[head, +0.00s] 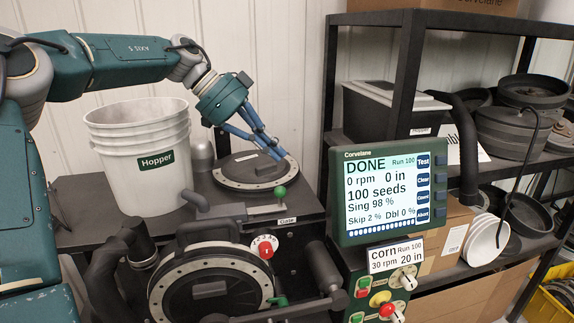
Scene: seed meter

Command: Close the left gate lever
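The gate lever is a flat metal bar with a round green knob (280,191) at its right end. It lies on the dark machine top behind the "Gate" label (287,220). My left gripper (280,156) has blue fingers that slant down to the right and come together at the tips. It looks shut and empty. The tips are above and behind the green knob, apart from it, over the rim of a black disc (230,176). Whether the tips touch the disc cannot be told. My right gripper is not in view.
A white Hopper bucket (140,160) stands left of the disc. A second disc (212,290) with a red-knobbed dial (265,252) is at the front. A display (393,195) reading DONE stands right, before a cluttered shelf (412,70). Space above the knob is clear.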

